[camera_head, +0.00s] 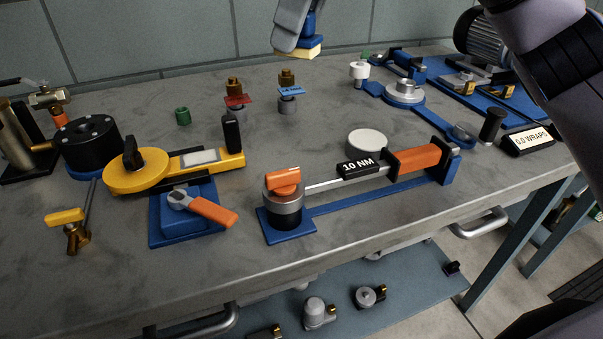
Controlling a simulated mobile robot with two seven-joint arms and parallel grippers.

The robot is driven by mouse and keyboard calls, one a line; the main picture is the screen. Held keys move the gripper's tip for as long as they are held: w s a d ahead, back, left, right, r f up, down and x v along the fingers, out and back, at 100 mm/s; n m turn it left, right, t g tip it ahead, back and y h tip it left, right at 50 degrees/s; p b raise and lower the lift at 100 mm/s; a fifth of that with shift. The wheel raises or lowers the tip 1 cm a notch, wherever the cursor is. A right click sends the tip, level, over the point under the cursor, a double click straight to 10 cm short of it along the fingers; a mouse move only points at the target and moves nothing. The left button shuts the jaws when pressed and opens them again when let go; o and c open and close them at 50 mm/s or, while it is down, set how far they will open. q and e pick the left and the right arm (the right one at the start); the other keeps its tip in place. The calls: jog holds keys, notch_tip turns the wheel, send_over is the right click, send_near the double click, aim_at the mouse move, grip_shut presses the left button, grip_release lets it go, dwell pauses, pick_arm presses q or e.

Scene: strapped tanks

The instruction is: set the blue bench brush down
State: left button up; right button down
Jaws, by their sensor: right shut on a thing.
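The blue bench brush (302,42) is at the top centre of the head view, with its cream bristles facing down. My right gripper (293,34) is shut on its handle, and a grey finger covers part of it. The brush shows above the far part of the grey bench top (400,215), near the tiled wall. I cannot tell for sure how far its bristles are from the surface. My left gripper is not in view.
Two small brass-topped fittings with red (236,100) and blue (290,90) tags stand below the brush. Bare bench shows at the back left.

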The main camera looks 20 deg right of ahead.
notch_tip(320, 180, down, 15)
jog(key=b, duration=0.2)
jog(key=shift+r+b, duration=0.1)
jog(key=shift+b, duration=0.25)
jog(key=shift+f+b, duration=0.3)
jog(key=shift+f, duration=2.15)
jog(key=shift+f, duration=0.25)
jog(key=c, duration=0.7)
grip_release()
jog(key=shift+r, duration=0.1)
